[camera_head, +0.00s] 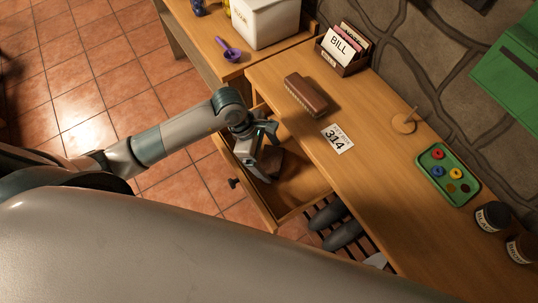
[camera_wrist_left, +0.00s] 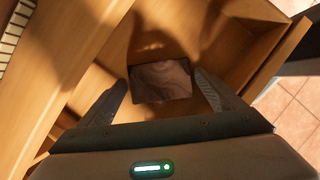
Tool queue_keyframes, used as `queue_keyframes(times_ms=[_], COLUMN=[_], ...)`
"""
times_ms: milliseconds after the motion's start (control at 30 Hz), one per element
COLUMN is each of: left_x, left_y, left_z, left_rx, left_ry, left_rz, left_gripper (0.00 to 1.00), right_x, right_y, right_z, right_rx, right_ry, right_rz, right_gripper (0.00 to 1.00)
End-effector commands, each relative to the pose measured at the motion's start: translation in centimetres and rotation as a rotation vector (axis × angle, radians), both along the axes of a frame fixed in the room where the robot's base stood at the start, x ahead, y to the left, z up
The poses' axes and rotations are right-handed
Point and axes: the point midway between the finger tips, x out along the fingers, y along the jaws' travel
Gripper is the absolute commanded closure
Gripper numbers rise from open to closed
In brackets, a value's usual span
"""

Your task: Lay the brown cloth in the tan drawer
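The tan drawer (camera_head: 306,182) is pulled open from under the wooden desk. The brown cloth (camera_head: 270,164) lies inside it as a small dark folded square, partly hidden by my left gripper in the head view. My left gripper (camera_head: 262,155) is at the open drawer, reaching in over the cloth. In the left wrist view the cloth (camera_wrist_left: 160,81) lies on the floor of the drawer (camera_wrist_left: 268,48), and the two fingers of my left gripper (camera_wrist_left: 160,78) are spread apart on either side of it. I cannot tell whether they touch it. My right gripper is not in view.
On the desk are a brown brush-like block (camera_head: 306,95), a card reading 314 (camera_head: 337,139), a letter holder (camera_head: 343,51), a wooden spindle (camera_head: 404,122), a green tray (camera_head: 435,160) and jars (camera_head: 492,216). Dark shoes (camera_head: 342,235) stand below, right of the drawer.

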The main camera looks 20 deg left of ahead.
Motion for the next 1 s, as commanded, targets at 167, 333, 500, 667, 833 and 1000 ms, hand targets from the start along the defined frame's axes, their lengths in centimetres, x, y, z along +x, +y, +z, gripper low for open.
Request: queue_keyframes(times_ms=[167,333,500,667,833,1000], left_x=[0.0,0.0,0.0,0.0,-0.1,-0.2], left_y=[0.0,0.0,0.1,0.8,1.9,3.1], left_z=[0.0,0.1,0.5,2.0,4.6,7.4], left_rx=[0.0,0.0,0.0,0.0,0.001,0.002], left_ry=[0.0,0.0,-0.001,-0.004,-0.006,-0.004], left_rz=[0.0,0.0,0.0,-0.001,-0.001,0.0], left_gripper=[0.04,0.04,0.04,0.04,0.04,0.04], right_x=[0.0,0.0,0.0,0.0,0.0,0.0], right_y=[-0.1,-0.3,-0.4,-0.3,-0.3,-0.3], right_z=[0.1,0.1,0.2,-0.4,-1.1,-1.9], right_rx=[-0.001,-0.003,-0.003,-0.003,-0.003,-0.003], right_ry=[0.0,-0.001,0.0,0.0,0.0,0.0], right_rz=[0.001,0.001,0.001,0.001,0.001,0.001], right_gripper=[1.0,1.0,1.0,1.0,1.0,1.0])
